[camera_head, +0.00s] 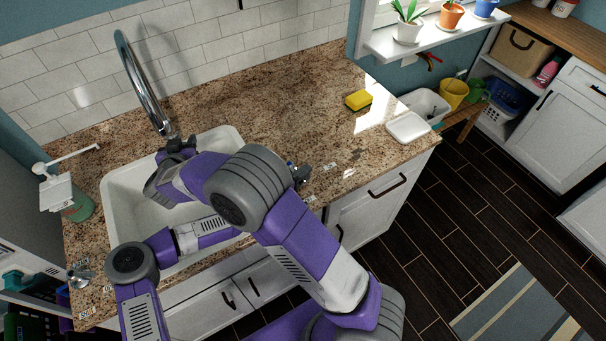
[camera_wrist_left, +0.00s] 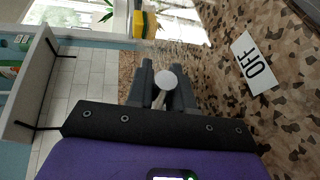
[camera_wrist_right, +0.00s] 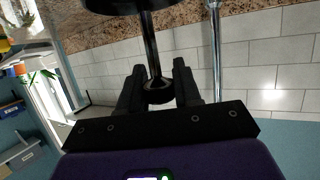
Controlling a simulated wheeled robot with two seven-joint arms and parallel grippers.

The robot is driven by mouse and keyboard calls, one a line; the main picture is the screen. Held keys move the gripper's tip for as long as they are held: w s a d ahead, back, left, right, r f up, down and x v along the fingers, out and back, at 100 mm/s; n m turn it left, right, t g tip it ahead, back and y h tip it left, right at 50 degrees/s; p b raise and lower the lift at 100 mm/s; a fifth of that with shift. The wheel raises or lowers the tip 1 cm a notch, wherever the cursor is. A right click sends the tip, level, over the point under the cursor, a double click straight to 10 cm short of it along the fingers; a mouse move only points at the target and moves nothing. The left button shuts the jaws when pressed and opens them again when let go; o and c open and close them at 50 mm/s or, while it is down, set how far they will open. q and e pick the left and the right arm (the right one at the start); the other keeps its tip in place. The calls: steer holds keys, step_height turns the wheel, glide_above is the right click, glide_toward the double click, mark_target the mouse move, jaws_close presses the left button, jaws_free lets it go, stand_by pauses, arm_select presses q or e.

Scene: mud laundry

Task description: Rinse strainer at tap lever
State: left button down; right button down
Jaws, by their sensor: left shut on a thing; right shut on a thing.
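In the head view my left gripper (camera_head: 298,174) is on the counter right of the sink, partly behind my right arm. In the left wrist view it (camera_wrist_left: 162,92) is shut on the tap lever, whose pale round knob (camera_wrist_left: 166,80) shows between the fingers. My right gripper (camera_head: 178,146) is at the sink's back edge by the tap (camera_head: 146,88). In the right wrist view it (camera_wrist_right: 158,88) is shut on the strainer's dark handle (camera_wrist_right: 152,45); only a dark edge of the strainer's head shows at the top. The white sink (camera_head: 118,190) is largely covered by my arms.
An OFF label (camera_wrist_left: 256,62) lies beside the lever. A yellow sponge (camera_head: 358,100) and a white tray (camera_head: 408,127) are on the counter's right part. A soap bottle (camera_head: 78,207) stands left of the sink. My arms cross over the sink. The counter's back middle is clear.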

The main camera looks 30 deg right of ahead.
arm_select(q)
steer(key=shift+d, duration=0.1)
steer(key=shift+d+n+t+y, duration=0.3)
steer(key=shift+n+t, duration=0.4)
steer(key=shift+w+d+n+t+y, duration=0.25)
steer(key=shift+n+t+y, duration=0.25)
steer(key=shift+n+t, duration=0.25)
steer(key=c, duration=1.1)
jaws_free()
steer(key=shift+a, duration=0.1)
steer(key=v, duration=1.2)
